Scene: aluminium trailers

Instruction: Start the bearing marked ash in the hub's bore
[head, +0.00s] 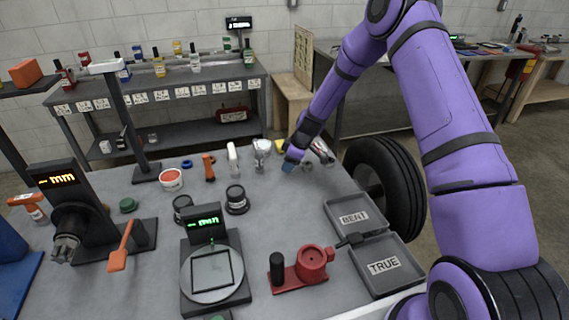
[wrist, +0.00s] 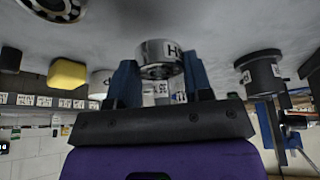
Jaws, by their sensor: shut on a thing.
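My gripper (head: 290,164) is at the far right part of the grey bench, low over its top. In the wrist view its two blue fingers (wrist: 162,72) are shut on a silver ring-shaped bearing (wrist: 152,50). In the head view the held bearing is too small to make out.
Another bearing (wrist: 55,6) and a yellow block (wrist: 68,74) are near the gripper. Two dark cylinders (head: 237,199) (head: 183,207), a green-lit gauge (head: 204,222), a red fixture (head: 312,264) and BENT and TRUE trays (head: 354,218) (head: 382,266) occupy the bench. A tyre (head: 394,185) stands beyond its right edge.

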